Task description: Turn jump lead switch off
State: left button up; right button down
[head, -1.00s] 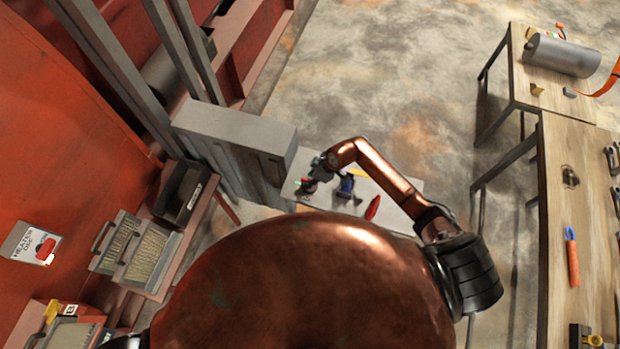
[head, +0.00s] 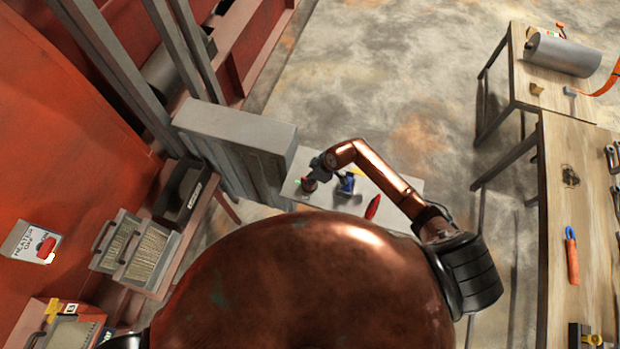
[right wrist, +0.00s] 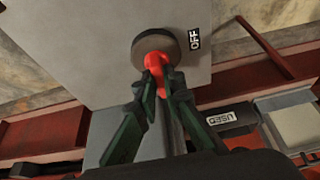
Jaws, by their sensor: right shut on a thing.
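The jump lead switch is a red knob (right wrist: 157,63) on a round dark base (right wrist: 155,42), fixed to a pale grey surface (right wrist: 98,50). A label reading OFF (right wrist: 194,39) is beside the base. My right gripper (right wrist: 158,84) is shut on the red knob, its green fingers on both sides of it. In the head view my right gripper (head: 312,178) is at the left end of a small pale table (head: 400,205), hiding most of the switch. My left gripper is not in view.
A blue tool (head: 346,184) and a red object (head: 372,207) lie close to my right gripper. A grey radiator-like block (head: 235,130) stands just left. Wooden benches (head: 560,230) are at the right, with open floor between.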

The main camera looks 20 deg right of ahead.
jog(key=shift+w+n, duration=0.1)
jog(key=shift+n, duration=0.3)
jog(key=n, duration=0.2)
jog(key=n+g+b, duration=0.1)
jog(key=n, duration=0.1)
jog(key=shift+d+g+y, duration=0.1)
jog(key=shift+g+y, duration=0.2)
jog(key=shift+y, duration=0.1)
jog(key=n+g+b, duration=0.1)
jog(key=n+b, duration=0.1)
jog(key=n, duration=0.2)
jog(key=shift+w+n+g, duration=0.1)
jog(key=shift+n+g, duration=0.2)
jog(key=shift+g, duration=0.1)
jog(key=n+g+b, duration=0.1)
jog(key=n+b, duration=0.2)
jog(key=n, duration=0.1)
jog(key=shift+f+h+b, duration=0.1)
jog(key=shift+h+b, duration=0.2)
jog(key=shift+h, duration=0.1)
jog(key=shift+n+g+h+b, duration=0.35)
jog(key=shift+n+b, duration=0.5)
jog(key=shift+n, duration=0.3)
jog(key=shift+n+g+h+b, duration=0.25)
jog(key=shift+n+g+b, duration=0.2)
jog(key=shift+n+b, duration=0.55)
jog(key=shift+n, duration=0.25)
jog(key=c, duration=2)
grip_release()
jog(key=shift+c, duration=0.2)
